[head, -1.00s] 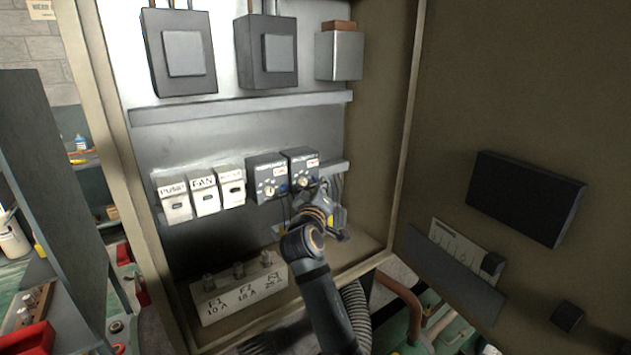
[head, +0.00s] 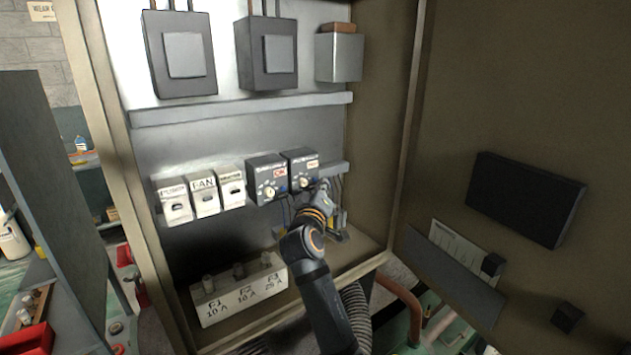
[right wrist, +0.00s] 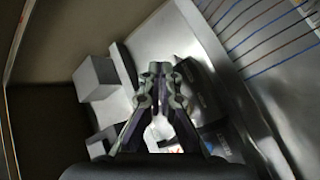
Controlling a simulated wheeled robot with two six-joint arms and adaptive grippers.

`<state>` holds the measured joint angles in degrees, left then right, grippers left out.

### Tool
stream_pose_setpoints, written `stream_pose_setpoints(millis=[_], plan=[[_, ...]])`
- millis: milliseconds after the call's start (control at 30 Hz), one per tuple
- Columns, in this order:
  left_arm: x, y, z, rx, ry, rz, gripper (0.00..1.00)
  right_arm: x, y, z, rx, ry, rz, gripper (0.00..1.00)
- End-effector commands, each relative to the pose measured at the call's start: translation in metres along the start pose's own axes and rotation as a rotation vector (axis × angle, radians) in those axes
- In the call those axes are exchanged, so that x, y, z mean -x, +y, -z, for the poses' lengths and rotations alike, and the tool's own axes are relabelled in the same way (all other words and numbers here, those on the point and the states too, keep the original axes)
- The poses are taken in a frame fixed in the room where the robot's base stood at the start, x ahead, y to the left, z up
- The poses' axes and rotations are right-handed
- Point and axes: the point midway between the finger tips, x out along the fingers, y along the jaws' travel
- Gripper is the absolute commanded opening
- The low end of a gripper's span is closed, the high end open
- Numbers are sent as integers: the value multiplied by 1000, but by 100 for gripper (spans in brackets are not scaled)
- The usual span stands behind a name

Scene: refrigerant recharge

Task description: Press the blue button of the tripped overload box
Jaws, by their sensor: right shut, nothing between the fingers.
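Two dark overload boxes sit side by side on the cabinet's back panel, a left one (head: 266,179) and a right one (head: 299,167). Each has a pale dial and a small label on its front. My left gripper is not in view.
A fuse block (head: 240,292) stands below on the cabinet floor. A grey rail (head: 240,108) runs above. The open door (head: 500,100) is at the right.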

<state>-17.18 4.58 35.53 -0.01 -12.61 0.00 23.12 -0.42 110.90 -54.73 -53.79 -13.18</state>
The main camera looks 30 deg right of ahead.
Motion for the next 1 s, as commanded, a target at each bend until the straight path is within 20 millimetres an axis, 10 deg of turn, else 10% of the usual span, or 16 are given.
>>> stream_pose_setpoints(millis=[1000], plan=[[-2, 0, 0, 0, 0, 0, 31, -6, -4, 5, 0, 0, 0, 0]])
